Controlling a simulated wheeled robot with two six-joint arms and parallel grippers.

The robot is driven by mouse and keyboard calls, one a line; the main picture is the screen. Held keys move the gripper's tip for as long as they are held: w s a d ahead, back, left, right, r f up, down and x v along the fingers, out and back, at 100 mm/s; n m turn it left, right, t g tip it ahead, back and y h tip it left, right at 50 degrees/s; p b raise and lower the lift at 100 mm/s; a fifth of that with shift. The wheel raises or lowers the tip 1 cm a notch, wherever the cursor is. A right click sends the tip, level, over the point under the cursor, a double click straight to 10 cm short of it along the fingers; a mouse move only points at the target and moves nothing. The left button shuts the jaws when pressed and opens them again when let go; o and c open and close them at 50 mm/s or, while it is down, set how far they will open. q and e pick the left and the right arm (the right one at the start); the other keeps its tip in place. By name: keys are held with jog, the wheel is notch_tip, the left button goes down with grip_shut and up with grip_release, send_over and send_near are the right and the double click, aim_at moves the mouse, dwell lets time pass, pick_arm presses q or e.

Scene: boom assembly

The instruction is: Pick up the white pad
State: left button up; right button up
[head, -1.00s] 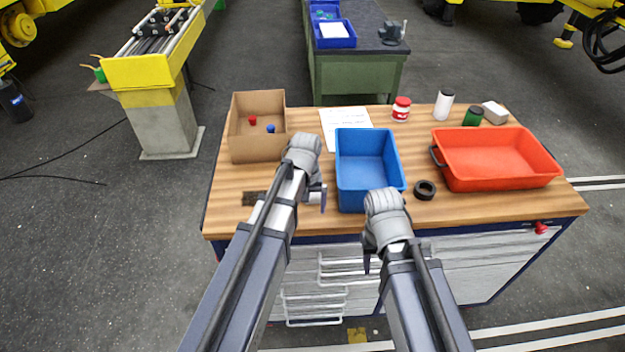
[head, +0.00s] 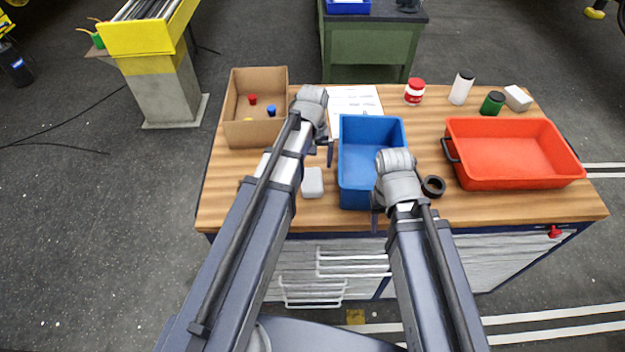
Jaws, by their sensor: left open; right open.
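A small white pad (head: 312,182) with rounded corners lies on the wooden tabletop, between my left arm and the blue bin. My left gripper (head: 328,153) points down just above and behind the pad, near the bin's left wall; it is open and empty, its fingers partly hidden by its wrist. My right gripper (head: 377,217) is open at the front edge of the blue bin, apart from the pad, and its fingers are mostly hidden by its own arm.
A blue bin (head: 372,128) stands mid-table, with a black ring (head: 433,187) beside it. A red tray (head: 515,183) is at right. A cardboard box (head: 254,134) with small caps is back left. Jars, a white block (head: 517,98) and a paper sheet (head: 352,98) lie behind.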

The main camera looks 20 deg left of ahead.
aim_at(312, 178)
pick_arm(q)
notch_tip(312, 178, down, 3)
jog(key=shift+w+r+b, duration=0.1)
jog(key=shift+r+b, duration=0.05)
jog(key=shift+b, duration=0.9)
jog(key=shift+r, duration=0.1)
jog(key=f+b, duration=0.5)
jog(key=shift+s+f, duration=0.15)
jog(key=shift+s, duration=0.25)
jog(key=c, duration=1.2)
jog(key=shift+o, duration=0.2)
